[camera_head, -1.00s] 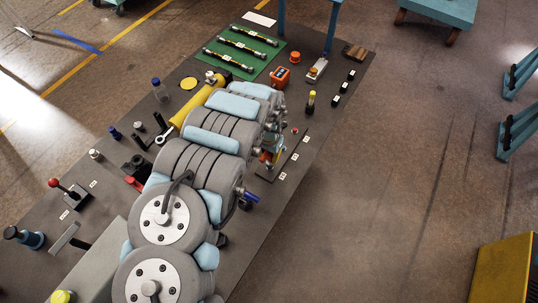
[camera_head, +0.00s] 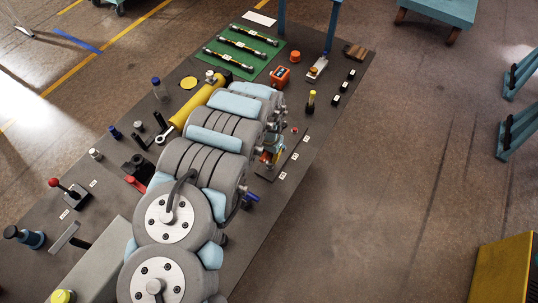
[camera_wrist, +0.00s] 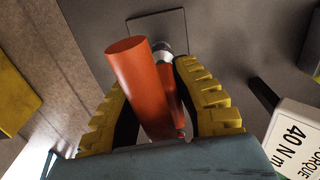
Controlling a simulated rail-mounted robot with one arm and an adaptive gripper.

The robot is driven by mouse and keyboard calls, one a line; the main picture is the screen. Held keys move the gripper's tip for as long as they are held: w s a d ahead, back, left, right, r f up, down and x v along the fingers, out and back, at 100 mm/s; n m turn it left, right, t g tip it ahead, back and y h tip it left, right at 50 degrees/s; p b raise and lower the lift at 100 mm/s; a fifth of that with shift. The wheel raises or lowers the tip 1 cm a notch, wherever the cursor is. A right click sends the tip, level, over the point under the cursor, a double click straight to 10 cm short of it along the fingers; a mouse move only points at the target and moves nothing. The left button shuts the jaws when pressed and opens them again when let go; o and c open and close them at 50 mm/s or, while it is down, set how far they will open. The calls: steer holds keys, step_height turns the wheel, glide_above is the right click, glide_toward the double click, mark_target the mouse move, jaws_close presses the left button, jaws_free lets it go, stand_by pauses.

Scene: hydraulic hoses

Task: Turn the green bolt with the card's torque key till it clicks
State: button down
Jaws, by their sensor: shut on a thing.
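My gripper (camera_wrist: 156,76) has yellow ridged fingers shut on an orange-handled tool (camera_wrist: 140,85), which I take to be a torque key. It is a thick orange cylinder with a narrower orange part and a metal end behind it. A white card (camera_wrist: 297,140) reading "TORQUE 40 N m" shows at the right of the wrist view. In the head view my gripper (camera_head: 268,156) is near the table's right edge, largely hidden by my arm. I cannot make out the green bolt in either view.
A green mat (camera_head: 258,72) with several black hoses lies at the table's far end. A yellow cylinder (camera_head: 198,107) lies left of my arm. Open floor lies right of the table.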

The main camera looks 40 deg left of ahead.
steer(key=shift+f+b, duration=0.5)
steer(key=shift+f, duration=0.35)
steer(key=shift+r+m+p, duration=0.1)
steer(key=shift+m+p, duration=0.65)
steer(key=shift+m, duration=0.25)
stand_by(0.4)
steer(key=shift+a+m+p, duration=0.2)
steer(key=shift+m+p, duration=0.7)
steer(key=shift+m, duration=1.5)
